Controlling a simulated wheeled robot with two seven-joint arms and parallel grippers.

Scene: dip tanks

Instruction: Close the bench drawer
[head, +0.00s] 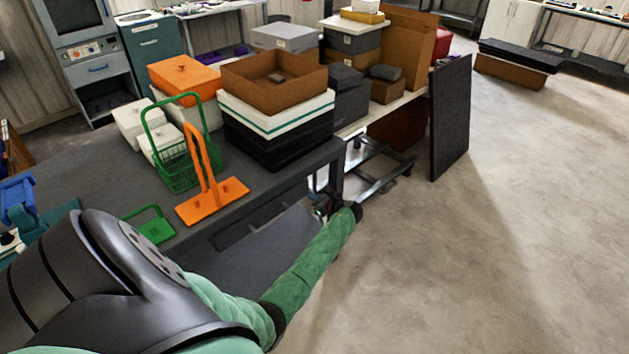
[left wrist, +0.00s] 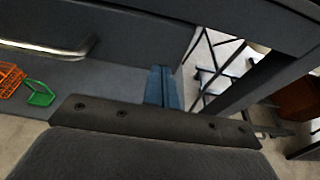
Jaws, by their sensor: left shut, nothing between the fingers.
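The bench (head: 105,180) has a dark grey top, and a dark drawer front (head: 250,226) shows under its front edge. How far the drawer stands out is hard to tell. In the left wrist view a bright metal bar handle (left wrist: 50,45) shows at the upper left. My left gripper (head: 322,208) is by the bench's right front corner, at the end of the green-sleeved arm, partly hidden. Its blue fingers (left wrist: 162,88) are together and empty, to the right of the handle and apart from it. My right gripper is out of view.
On the bench stand a green basket (head: 178,165), an orange carrier (head: 212,200) and stacked boxes (head: 275,140). A cart frame (head: 378,172) and a dark upright panel (head: 450,115) stand beyond the corner. The floor (head: 480,250) at right is clear.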

